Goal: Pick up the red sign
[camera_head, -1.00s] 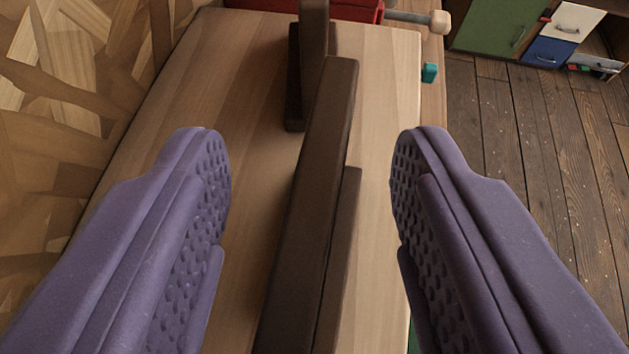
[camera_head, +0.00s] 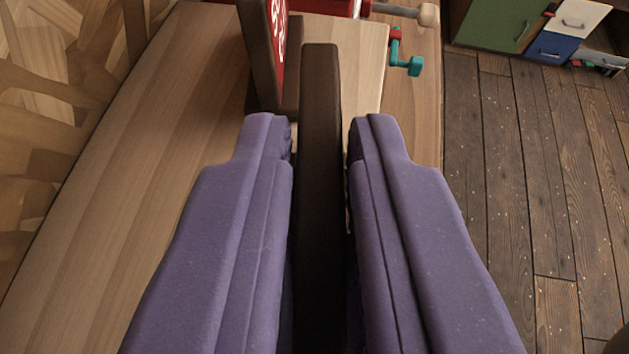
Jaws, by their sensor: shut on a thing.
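My gripper (camera_head: 320,135) has two purple fingers, shut on a dark brown wooden bar (camera_head: 320,75) between them. The bar runs lengthwise between the fingers, and its far end sticks out past the fingertips. A red sign face with white lettering (camera_head: 281,30) stands in a dark brown frame (camera_head: 257,45) just beyond and left of the fingertips, cut off by the top edge. I cannot tell whether the held bar is part of this sign; its lower part is hidden by the fingers.
A light wooden tabletop (camera_head: 150,170) lies below, clear on the left. A teal and red crank-like part (camera_head: 408,65) and a pale knob (camera_head: 428,15) are at the far right edge. Coloured cabinets (camera_head: 500,22) stand beyond the plank floor (camera_head: 535,180).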

